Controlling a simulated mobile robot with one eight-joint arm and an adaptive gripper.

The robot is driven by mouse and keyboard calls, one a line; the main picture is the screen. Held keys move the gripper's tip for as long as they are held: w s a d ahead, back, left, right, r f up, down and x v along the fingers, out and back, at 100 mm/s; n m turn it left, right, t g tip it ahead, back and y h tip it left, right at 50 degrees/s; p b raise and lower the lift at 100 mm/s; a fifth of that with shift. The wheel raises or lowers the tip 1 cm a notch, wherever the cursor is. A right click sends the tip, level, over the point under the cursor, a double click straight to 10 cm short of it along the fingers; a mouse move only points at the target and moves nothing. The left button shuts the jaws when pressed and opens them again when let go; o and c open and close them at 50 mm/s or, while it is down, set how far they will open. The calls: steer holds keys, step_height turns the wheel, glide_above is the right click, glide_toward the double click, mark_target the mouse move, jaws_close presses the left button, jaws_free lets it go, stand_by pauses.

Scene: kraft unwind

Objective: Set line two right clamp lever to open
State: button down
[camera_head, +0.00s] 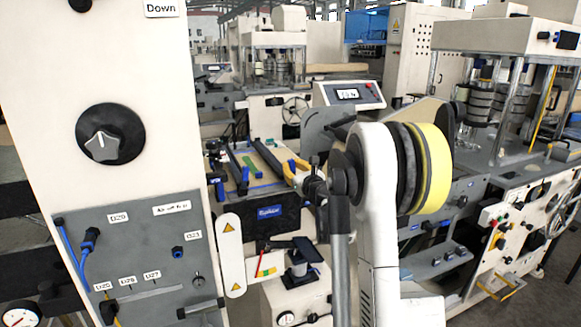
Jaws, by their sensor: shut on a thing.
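A splice table (225,196) with two dark clamp bars stands left of centre. My gripper (311,180) is small and dark at the end of my arm. It is at this handle and appears shut on it. The exact contact is hidden by my wrist and too small to make out. I cannot tell the lever's setting.
A tall cream panel (100,180) with a black knob (110,134) and blue cables stands close on the left. A post with a black top (292,248) stands below the table. A machine (510,195) with rollers fills the right.

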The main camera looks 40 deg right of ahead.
stand_by(0.4)
steer(key=c, duration=1.3)
jaws_free()
steer(key=shift+d, duration=0.1)
steer(key=shift+c, duration=0.2)
steer(key=shift+s, duration=0.1)
steer(key=v, duration=1.1)
steer(key=shift+s, duration=0.35)
steer(key=shift+a+r, duration=0.1)
steer(key=shift+a, duration=0.2)
